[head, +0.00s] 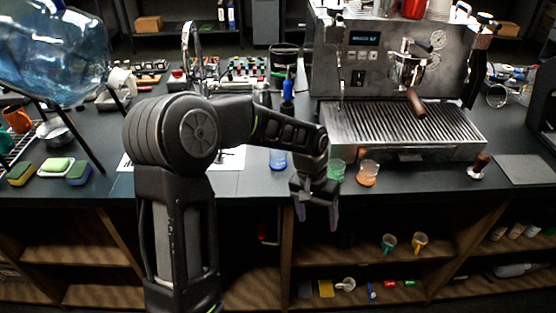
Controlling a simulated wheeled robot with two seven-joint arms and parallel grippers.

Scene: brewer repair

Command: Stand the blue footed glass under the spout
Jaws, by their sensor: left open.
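A small blue glass (278,160) stands on the counter near its front edge, partly hidden behind my left arm; its foot is hard to make out. My left gripper (317,212) is open and empty, pointing down in front of the counter's front edge, to the right of the blue glass and apart from it. The espresso machine (345,88) stands at the back right. Its spout area (406,72) with a wooden-handled portafilter is above the slatted drip tray (405,125). My right gripper is not in view.
A green glass (336,170) and an orange glass (368,174) stand close beside my left gripper, before the machine. A tamper (479,166) and dark mat (524,169) are at right. Sponges (57,165) and a large water bottle (52,50) are at left. Open shelves lie below.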

